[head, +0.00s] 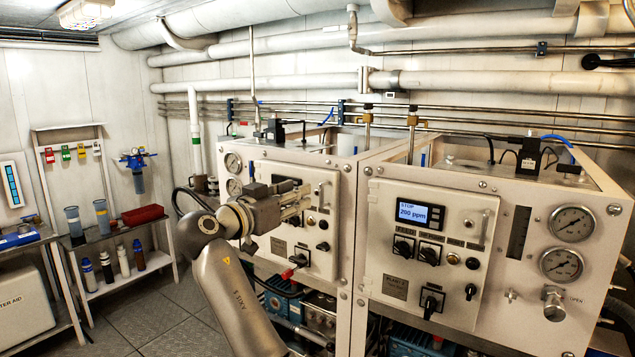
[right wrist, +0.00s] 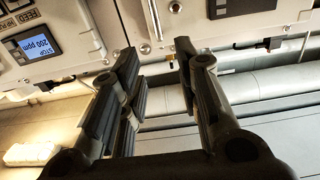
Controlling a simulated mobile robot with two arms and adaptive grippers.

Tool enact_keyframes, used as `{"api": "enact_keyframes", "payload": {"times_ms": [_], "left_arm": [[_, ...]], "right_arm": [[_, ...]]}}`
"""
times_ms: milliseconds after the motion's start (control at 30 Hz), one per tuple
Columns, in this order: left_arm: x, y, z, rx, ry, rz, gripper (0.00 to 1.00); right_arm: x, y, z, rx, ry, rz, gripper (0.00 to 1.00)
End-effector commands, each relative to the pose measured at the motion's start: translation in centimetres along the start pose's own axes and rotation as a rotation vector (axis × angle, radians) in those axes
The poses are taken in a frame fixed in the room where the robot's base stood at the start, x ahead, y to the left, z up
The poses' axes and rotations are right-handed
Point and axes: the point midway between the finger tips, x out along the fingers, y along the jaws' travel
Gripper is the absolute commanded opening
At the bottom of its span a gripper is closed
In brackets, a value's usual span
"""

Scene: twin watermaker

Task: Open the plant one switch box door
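The left watermaker unit has a white switch box door (head: 318,262) on its front, with knobs and a red-tipped switch. It looks shut. Its upright metal bar handle (head: 322,194) is near the door's right edge. My left gripper is not in view.
The right unit's similar switch box door (head: 430,255) is shut and has a lit display (head: 413,213) reading 200 ppm. Two gauges (head: 567,243) sit farther right. Pipes run along the back wall. Shelves with bottles and a red box (head: 143,214) stand left; the floor between is clear.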

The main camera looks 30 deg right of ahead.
Motion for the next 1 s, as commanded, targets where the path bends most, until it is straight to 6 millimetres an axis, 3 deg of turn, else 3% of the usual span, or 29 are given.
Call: {"api": "enact_keyframes", "payload": {"times_ms": [200,500,900,1000], "left_arm": [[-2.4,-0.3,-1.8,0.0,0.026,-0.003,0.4],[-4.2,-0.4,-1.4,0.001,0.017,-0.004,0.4],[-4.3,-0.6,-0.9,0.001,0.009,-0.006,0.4],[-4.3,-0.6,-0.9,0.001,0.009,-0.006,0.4]], "right_arm": [[4.3,0.1,-0.4,-0.005,0.0,0.002,0.3],[8.6,-0.1,-0.1,-0.006,-0.001,-0.002,0.3],[9.4,-0.1,0.1,-0.004,0.0,-0.004,0.3],[9.4,-0.1,0.1,-0.004,0.0,-0.004,0.17]]}}
